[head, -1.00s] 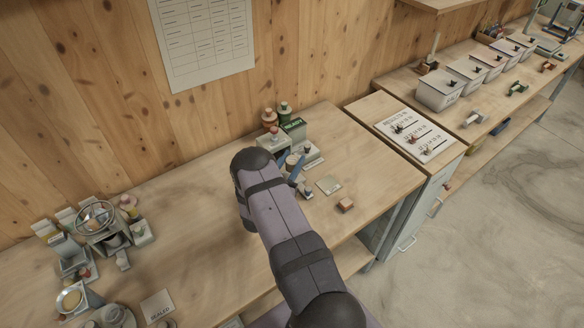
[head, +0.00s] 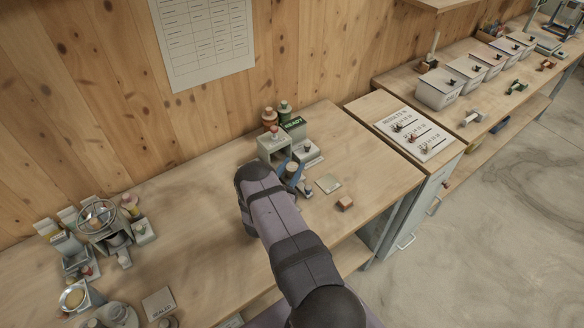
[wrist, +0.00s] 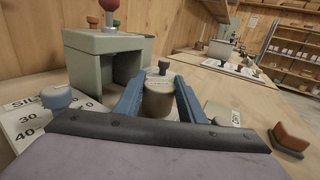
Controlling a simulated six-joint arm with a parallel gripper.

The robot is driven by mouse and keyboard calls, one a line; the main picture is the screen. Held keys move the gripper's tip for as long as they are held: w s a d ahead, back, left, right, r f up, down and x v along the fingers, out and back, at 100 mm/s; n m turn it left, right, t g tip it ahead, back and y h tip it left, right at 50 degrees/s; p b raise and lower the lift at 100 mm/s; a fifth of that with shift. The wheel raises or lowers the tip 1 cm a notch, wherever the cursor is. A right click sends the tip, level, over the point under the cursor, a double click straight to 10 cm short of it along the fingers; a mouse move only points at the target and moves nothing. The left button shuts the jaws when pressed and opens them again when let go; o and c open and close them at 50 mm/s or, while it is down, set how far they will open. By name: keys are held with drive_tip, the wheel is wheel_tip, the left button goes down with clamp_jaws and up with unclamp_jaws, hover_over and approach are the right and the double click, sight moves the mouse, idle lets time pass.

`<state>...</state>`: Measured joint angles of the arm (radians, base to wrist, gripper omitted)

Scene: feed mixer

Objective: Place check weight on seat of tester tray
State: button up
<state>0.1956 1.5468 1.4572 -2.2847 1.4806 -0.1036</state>
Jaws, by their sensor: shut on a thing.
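My gripper (wrist: 158,104) is shut on a squat beige-brown cylinder, which looks like the check weight (wrist: 158,100), between its two blue fingers. A dark knob shows just above the weight. In the head view my gripper (head: 291,178) and the weight (head: 292,169) are at the front of the grey-green tester (head: 271,150). In the wrist view the tester (wrist: 105,45), an arch with a red knob on top, stands beyond and left of the weight. I cannot make out the tray's seat; the weight and fingers may hide it.
A pale card (head: 328,183) and a brown block (head: 345,203) lie to the right. A green READY box (head: 293,125) and bottles stand behind the tester. Mid-bench is mostly clear.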

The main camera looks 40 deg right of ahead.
drive_tip(key=shift+f, duration=0.15)
drive_tip(key=o, duration=1.3)
